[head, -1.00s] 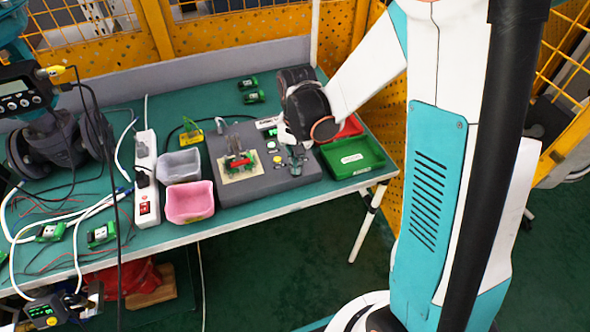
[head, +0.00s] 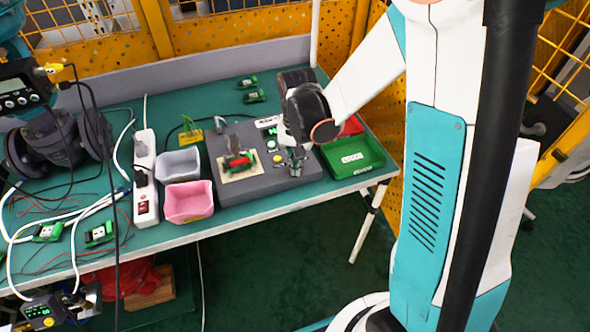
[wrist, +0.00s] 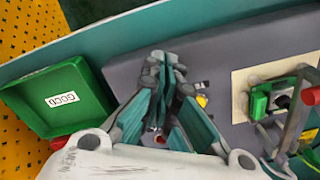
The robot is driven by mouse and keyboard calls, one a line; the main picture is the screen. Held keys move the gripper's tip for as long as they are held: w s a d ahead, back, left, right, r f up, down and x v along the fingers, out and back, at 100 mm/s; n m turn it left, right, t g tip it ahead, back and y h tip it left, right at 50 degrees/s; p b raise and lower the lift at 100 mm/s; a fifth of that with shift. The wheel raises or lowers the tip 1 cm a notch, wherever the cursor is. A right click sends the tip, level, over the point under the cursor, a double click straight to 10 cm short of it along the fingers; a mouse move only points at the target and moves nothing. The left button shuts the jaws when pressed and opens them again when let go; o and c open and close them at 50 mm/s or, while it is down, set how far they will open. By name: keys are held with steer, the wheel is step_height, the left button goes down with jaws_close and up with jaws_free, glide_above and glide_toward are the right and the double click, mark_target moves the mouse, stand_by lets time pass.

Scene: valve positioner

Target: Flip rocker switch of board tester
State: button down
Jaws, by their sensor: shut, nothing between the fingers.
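The board tester (head: 250,194) is a grey box on the green table, with a beige plate (head: 238,174) carrying a green board and a red part on its left. It also fills the middle of the wrist view (wrist: 215,62). My gripper (head: 295,165) is over the right part of the box, fingers pointing down. In the wrist view its fingertips (wrist: 165,60) are together and empty, close to the box's top. A yellow button (head: 280,157) is beside the fingers and also shows in the wrist view (wrist: 201,101). I cannot make out the rocker switch; the gripper covers part of the panel.
A green bin (head: 352,157) marked GOOD stands right of the tester, with a red bin (head: 351,126) behind it. Pink (head: 188,203) and grey (head: 179,166) bins and a white power strip (head: 146,180) are on the left. Two green parts (head: 250,90) lie behind.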

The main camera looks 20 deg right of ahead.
steer(key=shift+f+b, duration=0.35)
steer(key=shift+f, duration=0.1)
stand_by(0.3)
steer(key=shift+r+p, duration=2.45)
steer(key=shift+r, duration=1)
steer(key=shift+r, duration=0.15)
steer(key=s+r+n+t, duration=0.6)
steer(key=s+r+t, duration=0.1)
steer(key=s+r, duration=0.8)
steer(key=shift+r, duration=0.9)
